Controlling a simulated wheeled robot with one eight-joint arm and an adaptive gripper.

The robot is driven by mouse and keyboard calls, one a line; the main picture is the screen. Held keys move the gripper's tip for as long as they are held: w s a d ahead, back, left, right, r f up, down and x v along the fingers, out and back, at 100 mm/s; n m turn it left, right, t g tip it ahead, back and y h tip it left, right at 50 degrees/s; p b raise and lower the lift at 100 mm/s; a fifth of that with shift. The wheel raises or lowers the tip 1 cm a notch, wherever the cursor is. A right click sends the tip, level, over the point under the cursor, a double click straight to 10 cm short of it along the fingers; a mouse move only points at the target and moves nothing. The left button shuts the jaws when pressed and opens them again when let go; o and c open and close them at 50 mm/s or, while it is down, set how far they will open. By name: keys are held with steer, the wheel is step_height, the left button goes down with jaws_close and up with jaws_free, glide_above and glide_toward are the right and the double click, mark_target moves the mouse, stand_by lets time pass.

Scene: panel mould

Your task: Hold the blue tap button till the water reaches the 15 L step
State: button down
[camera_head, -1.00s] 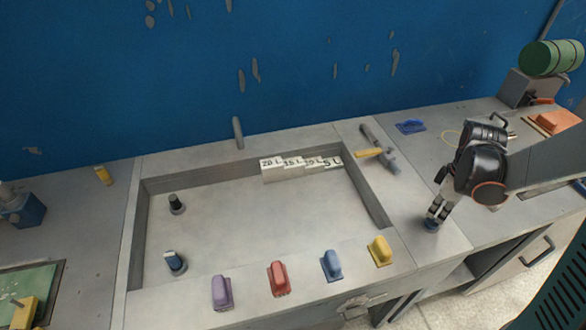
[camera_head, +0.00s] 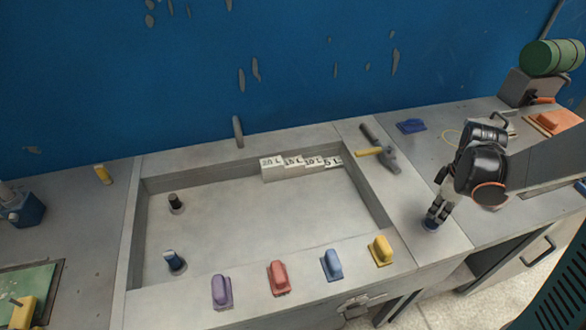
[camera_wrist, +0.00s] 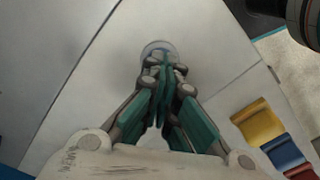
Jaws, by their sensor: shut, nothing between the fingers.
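My gripper (camera_head: 433,218) is shut and empty, pointing down with its fingertips on or just above the blue tap button (camera_head: 430,228), right of the basin. The fingers hide most of the button; its round rim (camera_wrist: 158,47) shows beyond the fingertips (camera_wrist: 166,66) in the wrist view. I cannot tell how far it is pressed. The grey basin (camera_head: 135,225) has a white stepped block (camera_head: 285,174) at its back right, labelled 20 L, 15 L, 10 L and 5 L from left to right. All labels show. The grey spout (camera_head: 238,132) stands behind the basin. I see no clear water line or stream.
Purple (camera_head: 221,292), red (camera_head: 279,278), blue (camera_head: 332,265) and yellow (camera_head: 380,250) handled blocks line the front rim. A hammer (camera_head: 388,160) lies right of the basin.

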steer(key=shift+f+b, duration=0.75)
steer(key=shift+f, duration=0.15)
stand_by(7.1)
